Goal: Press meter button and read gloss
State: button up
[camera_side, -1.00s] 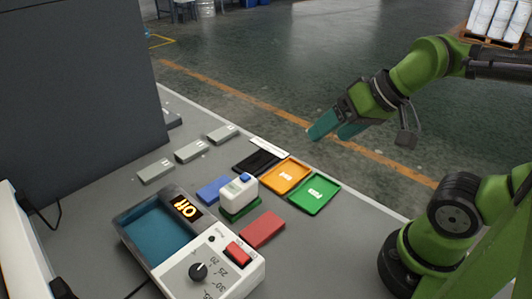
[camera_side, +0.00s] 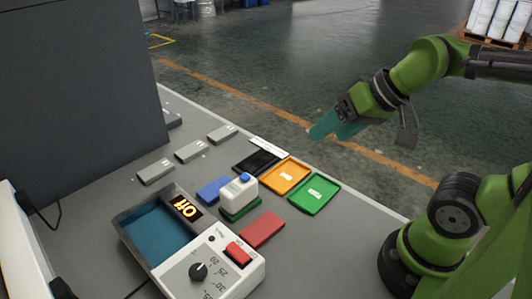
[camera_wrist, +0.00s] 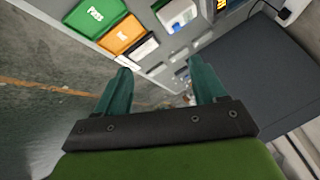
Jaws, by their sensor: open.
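The small white gloss meter (camera_side: 239,190) with a blue button (camera_side: 245,178) on top stands on a green panel (camera_side: 240,212) on the bench. It also shows at the top of the wrist view, where the meter (camera_wrist: 176,14) is partly cut off. Its reading cannot be made out. My gripper (camera_side: 332,132) is open and empty, with teal fingers, above and beyond the bench's far edge, well apart from the meter. In the wrist view, my gripper (camera_wrist: 160,66) has its fingers spread wide.
A bath device (camera_side: 218,283) with an orange-lit display, knob and red switch stands in front. A blue panel (camera_side: 212,188) and red panel (camera_side: 263,230) flank the meter. Black (camera_side: 256,161), orange (camera_side: 285,176) and green (camera_side: 314,194) trays line the bench edge. A dark cabinet (camera_side: 80,85) rises left.

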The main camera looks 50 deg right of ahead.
grip_shut()
dwell(1.4)
